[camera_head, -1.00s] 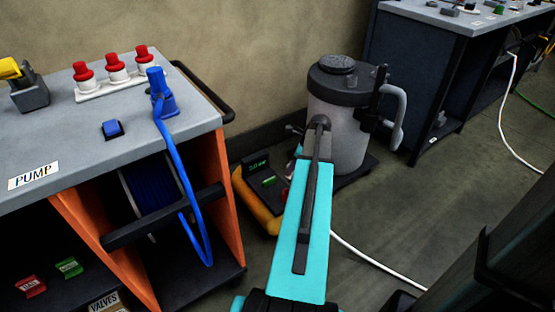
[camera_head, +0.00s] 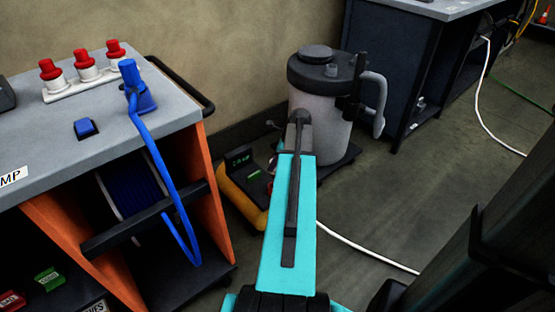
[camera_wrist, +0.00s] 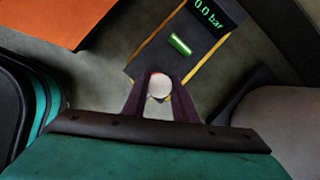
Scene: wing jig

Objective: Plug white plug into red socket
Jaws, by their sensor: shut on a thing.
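In the wrist view, my gripper (camera_wrist: 159,80) is shut on the white plug (camera_wrist: 159,88), whose round pale end shows between the dark fingers. A thin reddish edge shows at the top of the plug; I cannot tell what it belongs to. Beyond the fingers is the yellow and black pressure unit (camera_wrist: 180,48), reading 0.0 bar. In the head view, my turquoise arm hides the gripper and plug, and reaches toward the space between that unit (camera_head: 240,195) and the grey canister (camera_head: 318,115). I cannot make out the red socket in either view.
The pump cart (camera_head: 60,160) stands left, with red-capped fittings (camera_head: 85,68), a blue plug (camera_head: 135,90) and a hanging blue cable (camera_head: 160,165). A dark bench (camera_head: 395,80) is behind right. A white cable (camera_head: 370,256) crosses the otherwise open floor.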

